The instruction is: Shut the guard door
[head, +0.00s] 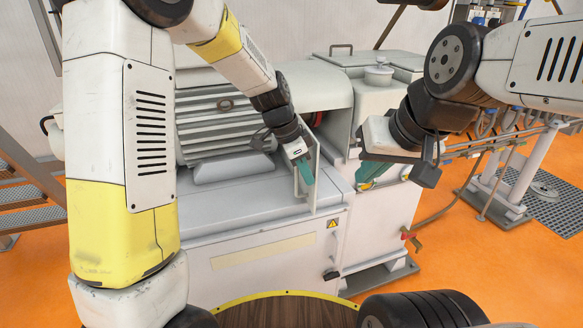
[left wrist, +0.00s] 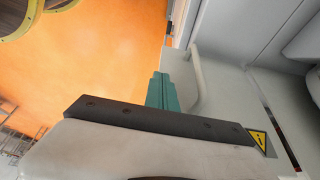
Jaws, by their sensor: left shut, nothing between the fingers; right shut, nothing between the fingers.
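The guard door (head: 314,185) is a pale upright panel on the machine, seen nearly edge-on and standing out from the opening. My left gripper (head: 304,174) is shut and empty, with its teal fingers pointing down right beside the door panel. I cannot tell whether they touch it. In the left wrist view the left fingers (left wrist: 161,91) show closed, near a pale bar handle (left wrist: 195,78). My right gripper (head: 370,174) is shut and empty, to the right of the door and in front of the machine's right block, apart from the door.
The grey-white machine body (head: 255,195) fills the middle. A red part (head: 318,119) shows in the opening behind the door. A yellow warning triangle (head: 332,224) is on the front. Pipes and a stand (head: 497,195) are at the right. Orange floor (head: 445,260) is open at front right.

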